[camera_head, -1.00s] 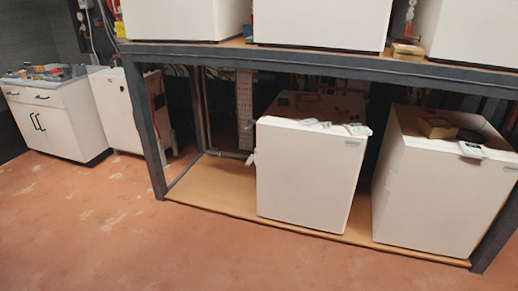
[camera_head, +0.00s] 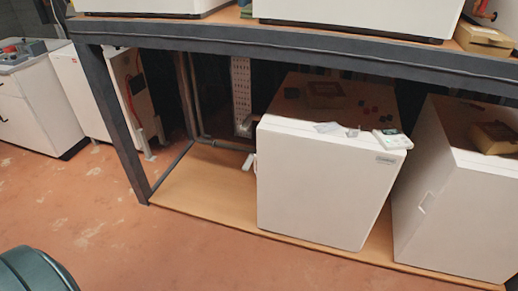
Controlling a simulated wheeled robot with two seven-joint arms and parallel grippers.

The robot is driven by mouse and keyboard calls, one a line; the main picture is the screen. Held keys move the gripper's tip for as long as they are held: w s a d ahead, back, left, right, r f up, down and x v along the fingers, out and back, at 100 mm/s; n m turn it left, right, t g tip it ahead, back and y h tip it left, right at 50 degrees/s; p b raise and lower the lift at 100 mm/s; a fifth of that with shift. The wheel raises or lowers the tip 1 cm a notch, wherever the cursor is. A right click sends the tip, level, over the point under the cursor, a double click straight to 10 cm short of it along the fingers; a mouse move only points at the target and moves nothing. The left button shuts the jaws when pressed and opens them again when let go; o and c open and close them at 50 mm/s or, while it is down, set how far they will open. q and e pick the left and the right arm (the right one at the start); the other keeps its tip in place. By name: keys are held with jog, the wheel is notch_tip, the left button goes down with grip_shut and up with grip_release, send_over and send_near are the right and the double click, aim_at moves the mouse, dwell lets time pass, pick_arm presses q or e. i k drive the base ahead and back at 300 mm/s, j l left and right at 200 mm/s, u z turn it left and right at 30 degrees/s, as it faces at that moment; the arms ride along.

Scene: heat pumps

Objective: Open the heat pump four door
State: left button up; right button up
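Two white box-shaped heat pumps stand on the lower shelf of a dark metal rack. The nearer-centre heat pump (camera_head: 325,190) shows its white front panel and a brown top with small items on it. A small white handle-like part (camera_head: 249,164) sticks out at its left edge. The right heat pump (camera_head: 465,205) is cut off by the right picture edge. No readable label tells which one is number four. I see no clearly opened door; whether the centre front panel is slightly ajar I cannot tell. Neither of my grippers is in view.
The rack's dark upper beam (camera_head: 290,48) and left leg (camera_head: 112,125) frame the lower shelf (camera_head: 190,192), which is bare left of the centre unit. More white units (camera_head: 355,12) stand above. A white cabinet (camera_head: 30,105) is at far left. Reddish floor (camera_head: 150,240) in front is mostly clear.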

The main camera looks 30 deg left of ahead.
aim_at(331, 195)
jog(key=i+j+z, duration=0.15)
jog(key=i+j, duration=0.6)
